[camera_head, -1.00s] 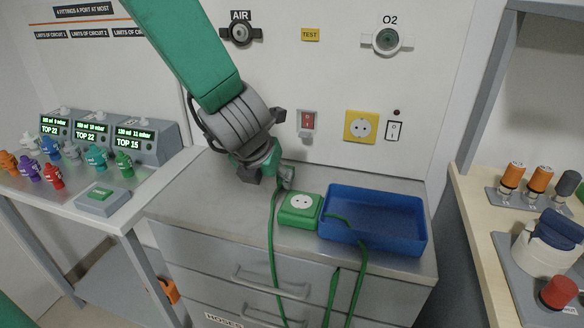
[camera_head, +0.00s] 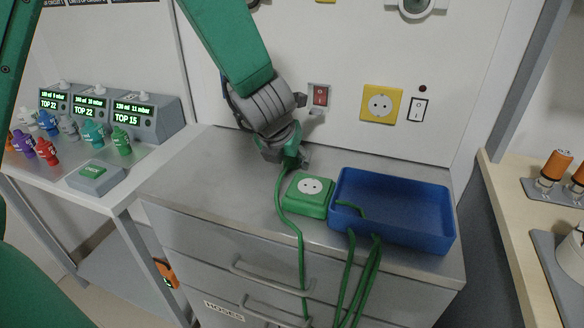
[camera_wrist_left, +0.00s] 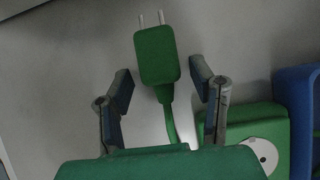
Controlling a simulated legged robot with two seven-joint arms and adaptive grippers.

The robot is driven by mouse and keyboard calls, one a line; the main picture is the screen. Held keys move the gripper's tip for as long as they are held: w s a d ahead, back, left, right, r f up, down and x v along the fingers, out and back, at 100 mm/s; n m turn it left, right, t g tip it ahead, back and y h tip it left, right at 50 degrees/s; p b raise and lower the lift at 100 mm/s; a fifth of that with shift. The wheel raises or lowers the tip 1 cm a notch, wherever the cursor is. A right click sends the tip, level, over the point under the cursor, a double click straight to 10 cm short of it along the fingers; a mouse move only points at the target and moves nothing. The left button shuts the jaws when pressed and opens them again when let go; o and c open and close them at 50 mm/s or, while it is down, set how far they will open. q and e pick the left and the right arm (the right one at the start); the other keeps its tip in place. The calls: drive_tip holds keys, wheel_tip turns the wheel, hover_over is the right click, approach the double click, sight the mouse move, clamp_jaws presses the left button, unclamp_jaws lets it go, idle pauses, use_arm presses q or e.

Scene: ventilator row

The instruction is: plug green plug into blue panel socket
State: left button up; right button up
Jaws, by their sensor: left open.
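The green plug (camera_wrist_left: 155,55) shows in the left wrist view with its two metal prongs pointing up in the picture and its cable running down between my fingers. My left gripper (camera_wrist_left: 162,85) is open, with one finger on each side of the plug's cable end and visible gaps to both. In the head view my left gripper (camera_head: 288,160) is low over the grey counter and largely hides the plug. I see no blue panel socket. The wall socket (camera_head: 380,105) has a yellow frame. My right gripper is not in view.
A green socket box (camera_head: 305,196) and a blue tray (camera_head: 445,238) stand on the counter (camera_head: 180,185), right of my left gripper. Green cables hang over the front edge. A red switch (camera_head: 319,96) and white switch (camera_head: 417,109) are on the wall. The counter's left part is clear.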

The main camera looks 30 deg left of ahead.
use_arm(q)
drive_tip(key=shift+w+a+f, duration=0.15)
drive_tip(key=shift+a+f, duration=0.1)
drive_tip(key=shift+a, duration=0.05)
drive_tip(key=shift+d+r, duration=0.2)
drive_tip(key=shift+d, duration=0.45)
drive_tip(key=shift+a, duration=0.2)
drive_tip(key=shift+a+f, duration=0.15)
drive_tip(key=shift+a, duration=0.15)
clamp_jaws()
drive_tip(key=shift+d, duration=0.15)
drive_tip(key=shift+d+r+p, duration=0.2)
drive_tip(key=shift+r+p, duration=0.35)
drive_tip(key=shift+p, duration=0.05)
drive_tip(key=shift+r+p, duration=0.45)
drive_tip(key=shift+a+r+p, duration=0.25)
drive_tip(key=shift+r+p, duration=0.35)
drive_tip(key=shift+p, duration=0.1)
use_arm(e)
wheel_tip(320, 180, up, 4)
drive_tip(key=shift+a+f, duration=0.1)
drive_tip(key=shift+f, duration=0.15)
